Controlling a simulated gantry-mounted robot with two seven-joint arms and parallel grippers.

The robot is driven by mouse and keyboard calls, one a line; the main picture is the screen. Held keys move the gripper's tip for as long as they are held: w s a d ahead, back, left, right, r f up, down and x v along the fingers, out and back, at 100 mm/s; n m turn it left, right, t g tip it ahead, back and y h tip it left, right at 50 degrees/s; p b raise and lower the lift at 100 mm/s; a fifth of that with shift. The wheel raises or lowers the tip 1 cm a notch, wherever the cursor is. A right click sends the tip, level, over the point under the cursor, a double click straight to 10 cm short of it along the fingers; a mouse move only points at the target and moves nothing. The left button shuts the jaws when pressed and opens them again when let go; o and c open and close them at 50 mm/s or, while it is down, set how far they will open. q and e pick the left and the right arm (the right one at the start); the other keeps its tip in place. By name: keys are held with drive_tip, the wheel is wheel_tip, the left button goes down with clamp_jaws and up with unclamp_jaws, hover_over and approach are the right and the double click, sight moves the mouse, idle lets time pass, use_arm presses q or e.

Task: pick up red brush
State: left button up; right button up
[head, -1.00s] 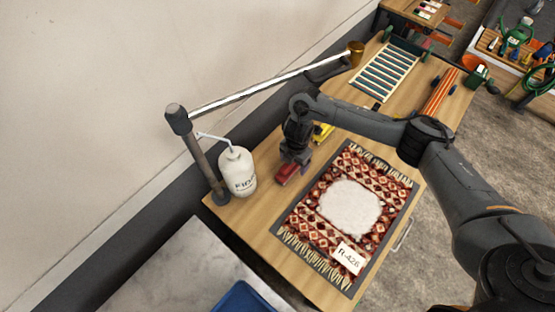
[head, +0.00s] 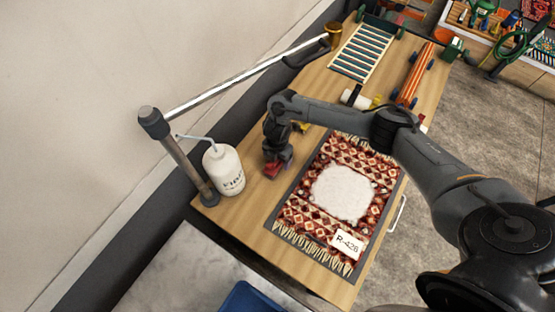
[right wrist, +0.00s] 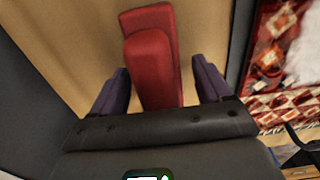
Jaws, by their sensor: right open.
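The red brush (head: 271,170) lies on the wooden table, between the white bottle and the patterned rug. In the right wrist view the red brush (right wrist: 150,62) shows as a long red handle over a wider red part. My right gripper (head: 278,157) is right over the brush in the head view and hides much of it. In the right wrist view my right gripper (right wrist: 161,88) is open, with one purple finger on each side of the red handle and a visible gap on both sides. My left gripper is not in view.
A white bottle (head: 224,170) stands left of the brush, by a metal post (head: 182,165). The patterned rug (head: 298,215) with a white patch and an R-426 tag (head: 347,243) lies to the right. A slatted rack (head: 362,52) and an orange-railed piece (head: 416,70) lie farther back.

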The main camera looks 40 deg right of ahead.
drive_tip(key=c, duration=1.2)
drive_tip(key=shift+r, duration=0.1)
drive_tip(key=shift+c, duration=0.2)
drive_tip(key=shift+r, duration=0.45)
drive_tip(key=r, duration=0.3)
drive_tip(key=shift+s+d+r, duration=0.2)
drive_tip(key=shift+d+r, duration=0.05)
drive_tip(key=shift+r, duration=0.05)
drive_tip(key=s+d+r+p, duration=0.2)
drive_tip(key=s+d+r, duration=0.4)
drive_tip(key=s, duration=0.2)
drive_tip(key=shift+s+d+r, duration=0.15)
drive_tip(key=shift+s+d, duration=0.2)
drive_tip(key=shift+s, duration=0.05)
